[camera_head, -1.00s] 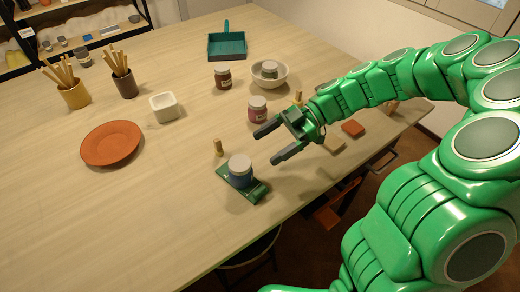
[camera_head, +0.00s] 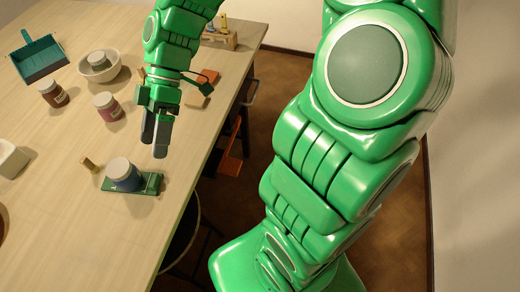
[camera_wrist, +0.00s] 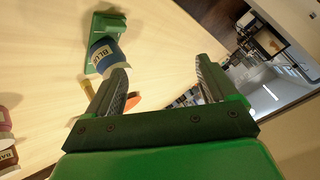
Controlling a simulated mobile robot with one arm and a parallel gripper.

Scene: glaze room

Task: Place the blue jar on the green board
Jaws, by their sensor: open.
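The blue jar (camera_head: 123,175) with a pale lid stands upright on the green board (camera_head: 151,184) near the table's front edge. In the wrist view the jar (camera_wrist: 103,56) shows a "BLUE" label, and the board (camera_wrist: 107,21) shows beneath and beyond it. My gripper (camera_head: 155,145) is open and empty, a short way behind and to the right of the jar, apart from it. In the wrist view its two fingers (camera_wrist: 160,82) are spread with nothing between them.
A pink jar (camera_head: 108,107), a dark red jar (camera_head: 54,95) and a white bowl (camera_head: 99,69) holding a jar stand farther back. A small wooden peg (camera_head: 89,164) stands by the board. A teal dustpan (camera_head: 40,58) lies at the back left.

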